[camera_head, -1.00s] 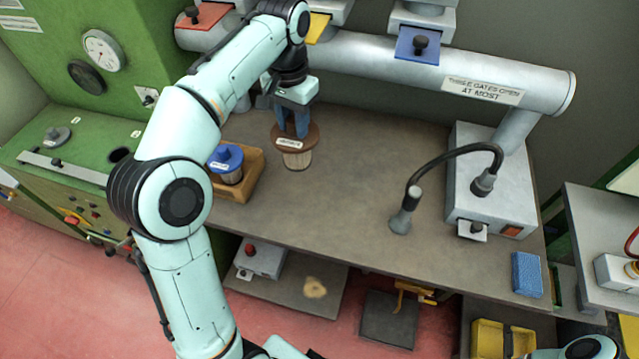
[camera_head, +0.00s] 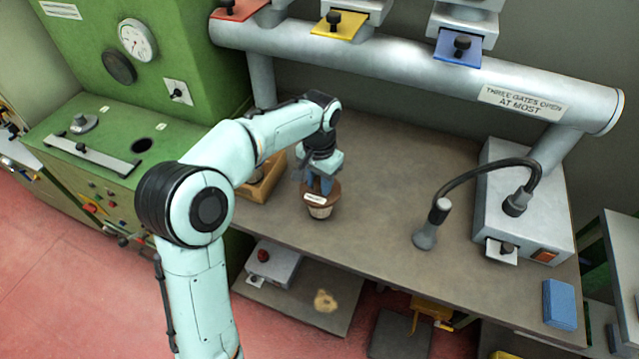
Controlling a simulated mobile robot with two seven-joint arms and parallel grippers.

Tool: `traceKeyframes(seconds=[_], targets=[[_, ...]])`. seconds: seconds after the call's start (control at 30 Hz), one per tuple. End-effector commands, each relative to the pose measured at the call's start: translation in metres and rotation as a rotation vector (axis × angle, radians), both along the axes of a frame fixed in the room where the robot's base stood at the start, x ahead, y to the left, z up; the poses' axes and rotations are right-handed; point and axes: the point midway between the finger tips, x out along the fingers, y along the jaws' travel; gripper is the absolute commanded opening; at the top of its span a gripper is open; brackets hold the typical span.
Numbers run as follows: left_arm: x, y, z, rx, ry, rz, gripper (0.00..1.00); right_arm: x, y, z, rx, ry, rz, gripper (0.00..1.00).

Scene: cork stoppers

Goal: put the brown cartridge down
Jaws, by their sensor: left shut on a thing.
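The brown cartridge (camera_head: 319,210) has a brown lid with a white label and a pale ribbed body. It is upright at the bench top (camera_head: 390,190), right of a wooden box. My left gripper (camera_head: 320,187) points down and is shut on the top of the brown cartridge. Whether the cartridge's underside touches the bench I cannot tell. My right gripper is not in view.
The wooden box (camera_head: 262,190) is partly hidden behind my left arm. A grey box with a bent black hose (camera_head: 480,165) and a blue block (camera_head: 560,304) stand to the right. The bench between cartridge and hose is clear.

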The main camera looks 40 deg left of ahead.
Motion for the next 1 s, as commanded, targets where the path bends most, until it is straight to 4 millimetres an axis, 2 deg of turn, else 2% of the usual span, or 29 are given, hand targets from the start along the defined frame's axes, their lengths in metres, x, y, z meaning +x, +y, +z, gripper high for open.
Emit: traceKeyframes(seconds=[0.1, 0.47, 0.5, 0.57, 0.87, 1.0], targets=[[0.000, 0.000, -0.008, 0.000, -0.003, 0.001, 0.00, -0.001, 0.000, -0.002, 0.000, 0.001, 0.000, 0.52], [0.000, 0.000, -0.011, 0.000, -0.002, 0.000, 0.00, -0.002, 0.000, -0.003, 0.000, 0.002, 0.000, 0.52], [0.000, 0.000, -0.012, 0.000, -0.001, 0.000, 0.40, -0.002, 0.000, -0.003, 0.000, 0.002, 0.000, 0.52], [0.000, 0.000, -0.011, 0.000, -0.001, 0.001, 0.59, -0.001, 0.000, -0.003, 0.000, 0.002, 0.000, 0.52], [0.000, 0.000, -0.010, 0.000, -0.001, 0.001, 0.59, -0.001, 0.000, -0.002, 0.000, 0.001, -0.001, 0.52], [0.001, 0.000, 0.002, 0.001, -0.003, 0.001, 0.59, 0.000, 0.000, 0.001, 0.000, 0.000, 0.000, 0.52]])
